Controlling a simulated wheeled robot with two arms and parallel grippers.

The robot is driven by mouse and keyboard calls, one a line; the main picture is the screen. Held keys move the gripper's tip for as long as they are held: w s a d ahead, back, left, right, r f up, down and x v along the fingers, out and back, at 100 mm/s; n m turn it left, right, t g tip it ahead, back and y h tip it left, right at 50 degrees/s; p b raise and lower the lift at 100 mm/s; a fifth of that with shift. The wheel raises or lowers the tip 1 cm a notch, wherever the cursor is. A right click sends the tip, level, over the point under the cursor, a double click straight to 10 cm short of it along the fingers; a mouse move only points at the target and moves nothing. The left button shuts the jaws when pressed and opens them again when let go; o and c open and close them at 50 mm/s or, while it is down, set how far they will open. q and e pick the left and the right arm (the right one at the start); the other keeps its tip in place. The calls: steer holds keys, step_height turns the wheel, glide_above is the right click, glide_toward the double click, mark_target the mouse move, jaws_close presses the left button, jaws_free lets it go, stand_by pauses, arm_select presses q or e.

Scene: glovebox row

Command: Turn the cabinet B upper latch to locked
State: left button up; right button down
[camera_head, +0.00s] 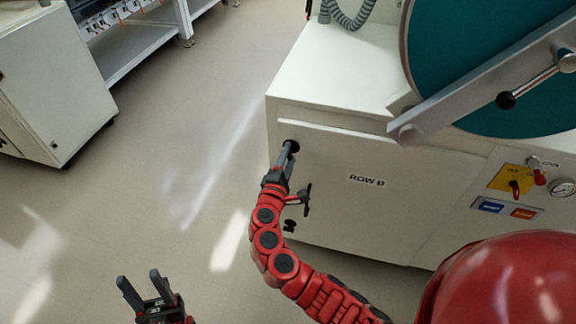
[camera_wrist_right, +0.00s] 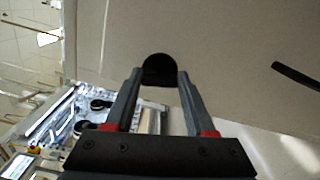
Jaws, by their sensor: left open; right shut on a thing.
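The cabinet (camera_head: 375,215) is cream-white and carries a "ROW B" label (camera_head: 367,180). Its upper latch (camera_head: 292,146) is a black knob near the top left of the front; it also shows in the right wrist view (camera_wrist_right: 159,68) as a dark round shape between the fingertips. My right gripper (camera_head: 284,160) is shut on this latch, with one finger on each side in the right wrist view (camera_wrist_right: 158,82). The latch's turn angle is mostly hidden by the fingers. My left gripper (camera_head: 139,281) is open and empty above the floor at lower left.
A black handle (camera_head: 306,200) and a lower black knob (camera_head: 290,225) sit below on the cabinet front. A round teal door (camera_head: 500,70) with a grey bar (camera_head: 480,95) is above right. A white cabinet (camera_head: 50,80) stands at far left. The floor (camera_head: 170,160) between is clear.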

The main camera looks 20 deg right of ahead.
steer(key=shift+f+m+b, duration=0.1)
steer(key=shift+m+b, duration=1.3)
steer(key=shift+b, duration=0.05)
steer(key=shift+c, duration=1.2)
jaws_free()
steer(key=v, duration=1.7)
steer(key=shift+s+a, duration=0.1)
steer(key=shift+s, duration=0.05)
